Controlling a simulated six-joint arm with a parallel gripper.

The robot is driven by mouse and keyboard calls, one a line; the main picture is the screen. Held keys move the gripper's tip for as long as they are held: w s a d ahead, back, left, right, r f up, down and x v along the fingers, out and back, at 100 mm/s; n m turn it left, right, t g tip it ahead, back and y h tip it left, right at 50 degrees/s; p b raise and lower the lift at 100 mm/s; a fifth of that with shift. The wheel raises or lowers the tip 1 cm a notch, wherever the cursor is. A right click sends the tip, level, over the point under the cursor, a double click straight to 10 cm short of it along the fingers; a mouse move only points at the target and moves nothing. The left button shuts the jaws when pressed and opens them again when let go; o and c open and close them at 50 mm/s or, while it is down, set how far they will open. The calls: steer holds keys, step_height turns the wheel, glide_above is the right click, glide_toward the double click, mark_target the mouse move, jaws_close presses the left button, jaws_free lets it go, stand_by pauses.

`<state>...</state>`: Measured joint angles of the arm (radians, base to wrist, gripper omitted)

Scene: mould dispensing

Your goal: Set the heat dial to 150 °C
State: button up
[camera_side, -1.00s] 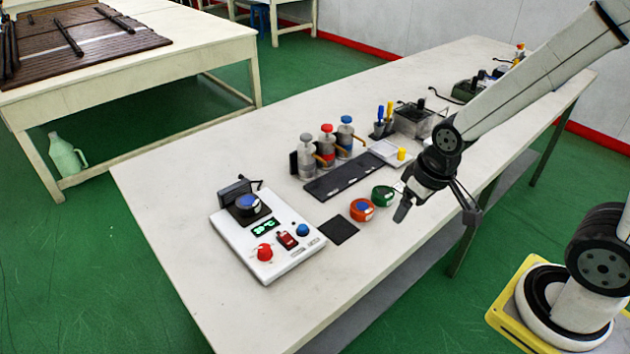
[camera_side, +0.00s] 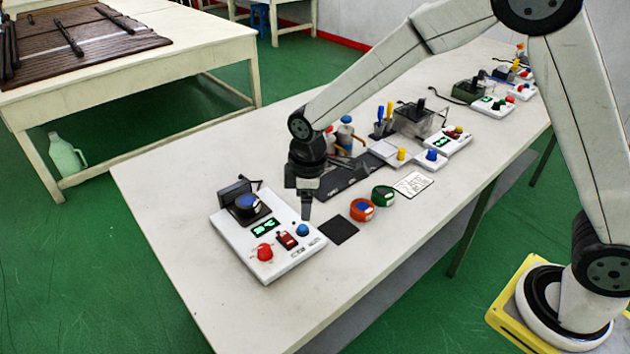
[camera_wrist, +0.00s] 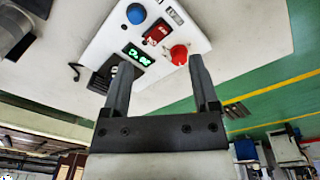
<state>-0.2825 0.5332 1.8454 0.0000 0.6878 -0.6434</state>
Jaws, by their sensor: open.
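A white control unit (camera_side: 232,245) stands at the near-left end of the table. It carries a red knob (camera_side: 265,252), a blue knob (camera_side: 302,230), a red rocker switch (camera_side: 287,240) and a green-lit display (camera_side: 265,228) too small to read surely. I cannot tell which knob is the heat dial. My gripper (camera_side: 306,208) points down above the unit's right edge, near the blue knob, and is open and empty. In the wrist view, the red knob (camera_wrist: 179,54) shows beyond the gap between the open fingers (camera_wrist: 158,78), near the right finger; the blue knob (camera_wrist: 136,13) is farther up.
A black mat (camera_side: 339,230), an orange tub (camera_side: 362,210) and a green tub (camera_side: 383,196) lie to the right. Bottles, partly hidden by my arm, stand behind. The table's front left is bare.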

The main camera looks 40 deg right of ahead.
mark_target(263, 248)
steer(key=w+a+f+n, duration=0.1)
steer(key=a, duration=0.2)
steer(key=w+a+f+n, duration=0.1)
steer(key=a+n, duration=0.1)
steer(key=w+a+f+n, duration=0.1)
steer(key=a+n, duration=0.1)
steer(key=a, duration=0.1)
steer(key=shift+w+a+f+g, duration=0.15)
steer(key=shift+w+a+g, duration=0.15)
steer(key=shift+w+g, duration=0.1)
steer(key=shift+f, duration=3.9)
jaws_close()
